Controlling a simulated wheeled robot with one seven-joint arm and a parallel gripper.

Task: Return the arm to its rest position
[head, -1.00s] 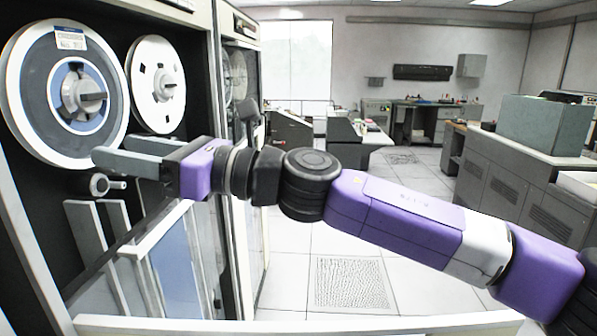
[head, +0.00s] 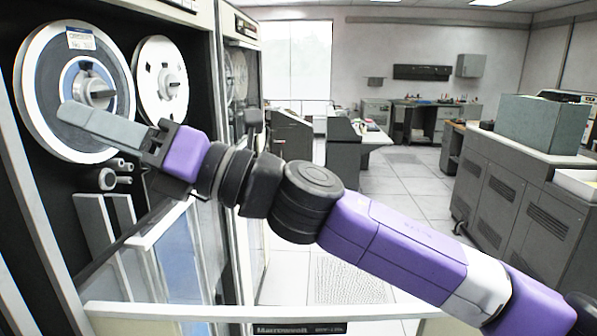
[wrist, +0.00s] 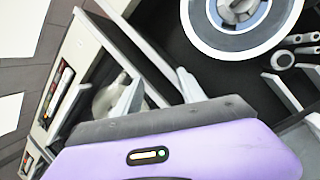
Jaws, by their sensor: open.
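My purple arm (head: 390,240) reaches leftward across the head view, in front of the tape cabinet. My gripper (head: 72,118) overlaps the lower part of the left tape reel (head: 48,58) in the head view; whether it touches the reel cannot be told. In the wrist view my gripper (wrist: 157,88) has its two grey fingers spread apart with nothing between them. The left reel's pale rim (wrist: 215,45) shows at the upper right there, clear of the fingers.
A second reel (head: 150,65) is mounted beside the first. A pale-framed glass door (head: 160,230) is low in front of the cabinet. Grey consoles (head: 510,200) stand at the right. The tiled floor (head: 400,180) in the middle is open.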

